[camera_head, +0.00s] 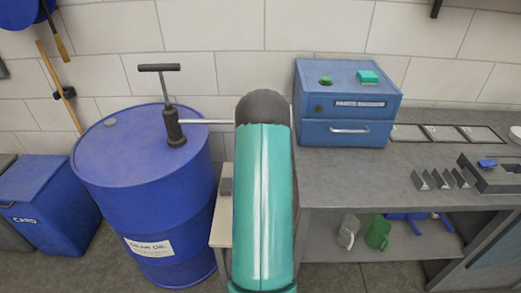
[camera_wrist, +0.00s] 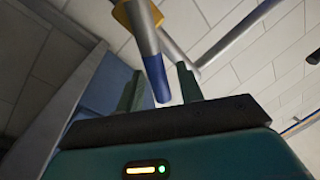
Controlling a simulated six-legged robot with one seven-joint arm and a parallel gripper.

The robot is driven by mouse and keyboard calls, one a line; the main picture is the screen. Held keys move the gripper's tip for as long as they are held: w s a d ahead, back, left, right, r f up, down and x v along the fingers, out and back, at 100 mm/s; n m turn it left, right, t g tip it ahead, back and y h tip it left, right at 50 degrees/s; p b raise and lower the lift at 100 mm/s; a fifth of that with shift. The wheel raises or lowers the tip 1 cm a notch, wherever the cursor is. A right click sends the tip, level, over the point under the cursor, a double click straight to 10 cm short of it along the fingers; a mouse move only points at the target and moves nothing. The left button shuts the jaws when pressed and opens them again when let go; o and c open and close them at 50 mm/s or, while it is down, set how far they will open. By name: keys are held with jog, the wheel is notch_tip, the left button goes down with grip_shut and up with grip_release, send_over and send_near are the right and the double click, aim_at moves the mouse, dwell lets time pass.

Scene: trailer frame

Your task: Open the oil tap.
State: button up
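The blue oil drum (camera_head: 150,215) stands at the left in the head view, with a black hand pump (camera_head: 173,125) on its lid. A grey pipe (camera_head: 208,121) runs right from the pump and goes behind my teal arm, which hides the tap and my gripper there. In the wrist view a grey rod with a yellow-orange collar (camera_wrist: 149,13) and a blue end (camera_wrist: 157,80), seemingly part of the tap, points down between my fingers. My gripper (camera_wrist: 160,70) is open, with a visible gap on each side of the rod. I cannot tell how far the tap is turned.
A workbench (camera_head: 345,175) at the right holds a blue box (camera_head: 345,133) with green items on top. Green and grey jugs stand on its lower shelf. A small pale stand (camera_head: 222,225) is beside the drum. A blue bin (camera_head: 48,200) is at the far left.

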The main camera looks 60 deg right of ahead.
jog(key=shift+a, duration=0.1)
jog(key=v, duration=1.3)
jog(key=shift+s+a, duration=0.2)
jog(key=shift+a, duration=0.1)
